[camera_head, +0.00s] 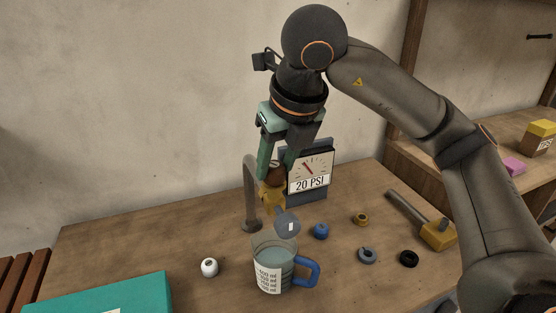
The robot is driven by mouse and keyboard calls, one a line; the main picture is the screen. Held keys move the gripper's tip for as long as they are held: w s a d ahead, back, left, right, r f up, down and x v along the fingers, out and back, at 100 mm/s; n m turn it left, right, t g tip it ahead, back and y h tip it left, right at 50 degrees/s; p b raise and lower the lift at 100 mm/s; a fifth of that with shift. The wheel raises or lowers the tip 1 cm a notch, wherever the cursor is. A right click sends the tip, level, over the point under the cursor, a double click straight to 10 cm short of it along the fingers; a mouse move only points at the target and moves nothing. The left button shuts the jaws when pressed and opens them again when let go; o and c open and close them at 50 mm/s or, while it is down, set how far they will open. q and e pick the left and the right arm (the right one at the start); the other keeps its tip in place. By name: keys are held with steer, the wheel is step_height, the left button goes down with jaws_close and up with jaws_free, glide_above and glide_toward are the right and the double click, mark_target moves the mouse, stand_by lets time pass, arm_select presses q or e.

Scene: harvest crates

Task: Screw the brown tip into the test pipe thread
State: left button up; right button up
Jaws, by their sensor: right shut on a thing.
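My right gripper (277,172) comes down from above on the grey arm. Its green fingers are shut on the brown tip (275,174), a small dark brown piece. The grey test pipe (250,195) rises from a round base on the table and bends over behind the fingers. A brass-yellow fitting (272,198) shows right below the brown tip. The fingers partly hide the pipe's end and its thread, so I cannot tell whether the tip is in the thread. My left gripper is not in view.
A measuring jug (268,277) with a blue handle stands below, under a grey disc (287,225). White (209,267), blue (321,231), grey (367,255) and black (409,258) parts and a mallet (437,234) lie around.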

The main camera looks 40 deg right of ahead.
steer(key=shift+a+r+m+h, duration=0.1)
steer(key=shift+m+h, duration=0.4)
steer(key=shift+m, duration=0.7)
steer(key=m+g+h, duration=0.1)
steer(key=m, duration=0.3)
steer(key=shift+w+a, duration=0.1)
steer(key=shift+a, duration=0.05)
steer(key=o, duration=0.8)
steer(key=shift+c, duration=0.2)
steer(key=n, duration=0.1)
steer(key=n+y, duration=0.1)
steer(key=n, duration=0.3)
steer(key=shift+d+t+y, duration=0.25)
steer(key=shift+t+y, duration=0.05)
steer(key=shift+t, duration=0.1)
steer(key=n+y, duration=0.1)
steer(key=n, duration=0.3)
steer(key=n+y, duration=0.1)
steer(key=n, duration=0.2)
steer(key=shift+d+y, duration=0.25)
steer(key=shift+y, duration=0.05)
steer(key=shift+c, duration=0.3)
